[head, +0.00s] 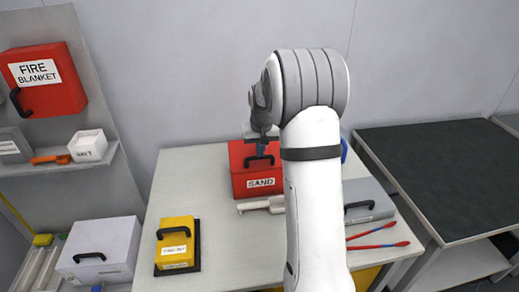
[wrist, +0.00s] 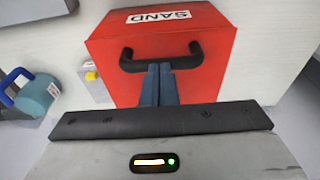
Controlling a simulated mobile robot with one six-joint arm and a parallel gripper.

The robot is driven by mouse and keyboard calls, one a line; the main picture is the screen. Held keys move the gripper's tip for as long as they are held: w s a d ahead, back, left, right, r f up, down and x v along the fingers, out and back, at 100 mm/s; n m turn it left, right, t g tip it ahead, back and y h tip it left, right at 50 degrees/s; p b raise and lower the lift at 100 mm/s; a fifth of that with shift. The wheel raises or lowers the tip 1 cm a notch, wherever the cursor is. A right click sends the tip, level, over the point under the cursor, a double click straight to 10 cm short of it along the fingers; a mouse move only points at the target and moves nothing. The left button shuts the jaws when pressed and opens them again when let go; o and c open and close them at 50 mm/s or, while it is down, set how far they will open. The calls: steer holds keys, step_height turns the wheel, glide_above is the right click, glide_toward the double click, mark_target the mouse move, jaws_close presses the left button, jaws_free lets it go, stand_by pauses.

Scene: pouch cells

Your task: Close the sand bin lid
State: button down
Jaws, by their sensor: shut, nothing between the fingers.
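The red sand bin (head: 244,186) stands on the table in the head view, with a white SAND label on its front and a black handle (head: 258,160) above the label. In the wrist view the bin's red surface (wrist: 115,85) fills the middle, with the handle (wrist: 128,64) across it. The lid seems to lie over the bin, but I cannot tell if it is fully down. My gripper (wrist: 158,68) is shut and empty, its fingertips close to the middle of the handle; contact is unclear. In the head view my arm partly hides the gripper and bin.
A white scoop-like item (head: 255,206) lies in front of the bin. A grey case (head: 372,198) and red-blue tools (head: 375,246) lie to the right. A yellow box (head: 178,236) and white box (head: 100,255) stand left. A teal cylinder (wrist: 36,96) shows in the wrist view.

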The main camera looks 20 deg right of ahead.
steer(key=shift+s+f+b, duration=0.1)
steer(key=shift+f+b, duration=0.25)
steer(key=shift+f, duration=0.3)
steer(key=shift+s+f, duration=0.2)
steer(key=shift+s, duration=0.1)
steer(key=shift+a, duration=0.1)
step_height(320, 180, up, 14)
steer(key=s+p, duration=0.1)
steer(key=s, duration=0.1)
steer(key=s+a+r+n, duration=0.1)
steer(key=s+a, duration=0.3)
steer(key=s, duration=0.3)
steer(key=s+a+r, duration=0.1)
steer(key=s+a, duration=0.3)
steer(key=s, duration=0.4)
steer(key=s+a+f, duration=0.2)
steer(key=s, duration=0.5)
steer(key=s+a+f+n+t, duration=0.1)
steer(key=s+a+f, duration=0.1)
steer(key=s, duration=0.5)
steer(key=shift+s+a+f, duration=0.2)
steer(key=shift+s+f, duration=0.1)
steer(key=shift+f, duration=0.3)
